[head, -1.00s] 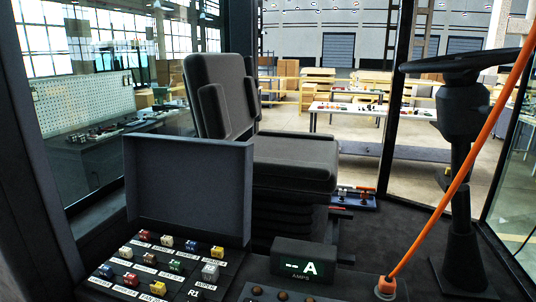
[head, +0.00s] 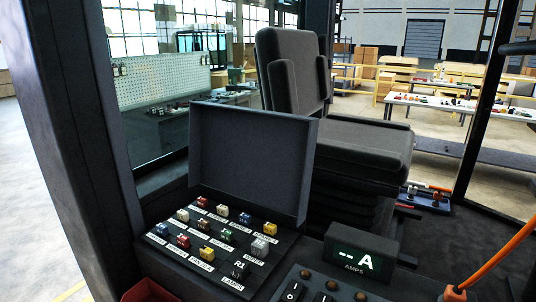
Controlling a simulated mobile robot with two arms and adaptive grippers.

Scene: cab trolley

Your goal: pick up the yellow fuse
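An open fuse box (head: 166,251) with a raised grey lid (head: 250,160) stands in the lower middle of the head view. Several small coloured fuses sit in rows on its dark panel, with white labels beside them. One yellow fuse (head: 268,229) is at the right end of the back row, near the lid. Another yellow fuse (head: 206,253) is in the front row, left of the R1 label. Neither of my grippers is in view.
A display reading "--A" (head: 361,255) and a switch panel (head: 318,284) are right of the fuse box. A red container (head: 150,291) is at the bottom edge. The operator seat (head: 355,150) stands behind. A dark cab pillar (head: 75,140) rises at left.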

